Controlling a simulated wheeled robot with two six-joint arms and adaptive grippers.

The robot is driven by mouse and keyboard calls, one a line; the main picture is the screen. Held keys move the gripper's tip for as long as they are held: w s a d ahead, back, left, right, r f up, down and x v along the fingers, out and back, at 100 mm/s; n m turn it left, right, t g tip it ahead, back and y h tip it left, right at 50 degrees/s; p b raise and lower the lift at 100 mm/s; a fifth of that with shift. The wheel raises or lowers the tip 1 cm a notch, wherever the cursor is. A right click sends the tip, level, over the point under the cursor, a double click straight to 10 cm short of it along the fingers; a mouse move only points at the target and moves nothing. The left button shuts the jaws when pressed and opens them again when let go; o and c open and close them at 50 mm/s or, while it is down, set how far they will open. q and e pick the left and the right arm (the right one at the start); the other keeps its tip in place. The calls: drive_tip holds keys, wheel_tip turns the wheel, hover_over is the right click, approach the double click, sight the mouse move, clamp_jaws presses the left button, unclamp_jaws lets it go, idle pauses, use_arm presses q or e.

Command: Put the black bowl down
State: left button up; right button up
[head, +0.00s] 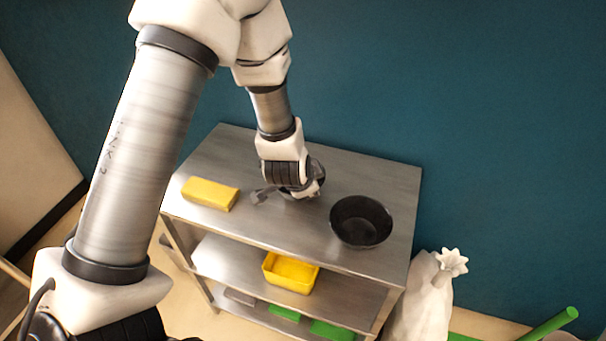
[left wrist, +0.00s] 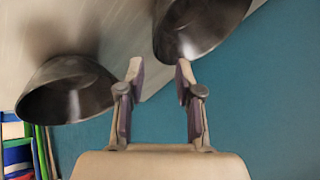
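A black bowl (head: 361,222) stands upright on the right part of the metal shelf top (head: 385,180). My left gripper (head: 285,194) is just left of it, low over the shelf top. A second dark bowl shows in the left wrist view (left wrist: 198,28), close beyond the fingertips; in the head view it is mostly hidden behind my gripper. Another bowl (left wrist: 65,92) shows at the left of the wrist view. My left gripper's fingers (left wrist: 159,75) are spread apart with nothing clasped between them. My right gripper is not in view.
A yellow block (head: 210,194) lies at the left of the shelf top. A yellow bin (head: 290,272) and green items (head: 333,330) are on the lower shelves. A white sack-like object (head: 422,300) stands at the right. The back right of the top is clear.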

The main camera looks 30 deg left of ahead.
use_arm(q)
drive_tip(key=shift+s+a+f, duration=0.3)
drive_tip(key=shift+a+f, duration=0.1)
drive_tip(key=shift+f, duration=0.1)
drive_tip(key=shift+s+a+f, duration=0.3)
drive_tip(key=shift+a+f, duration=0.1)
drive_tip(key=shift+f, duration=0.1)
drive_tip(key=shift+g, duration=0.3)
drive_tip(key=x, duration=0.2)
drive_tip(key=p+x, duration=0.1)
drive_tip(key=x, duration=0.3)
drive_tip(key=shift+w+d+f, duration=0.1)
drive_tip(key=shift+w+d, duration=0.2)
drive_tip(key=shift+a+f, duration=0.1)
drive_tip(key=shift+a, duration=0.1)
drive_tip(key=shift+d, duration=0.15)
clamp_jaws()
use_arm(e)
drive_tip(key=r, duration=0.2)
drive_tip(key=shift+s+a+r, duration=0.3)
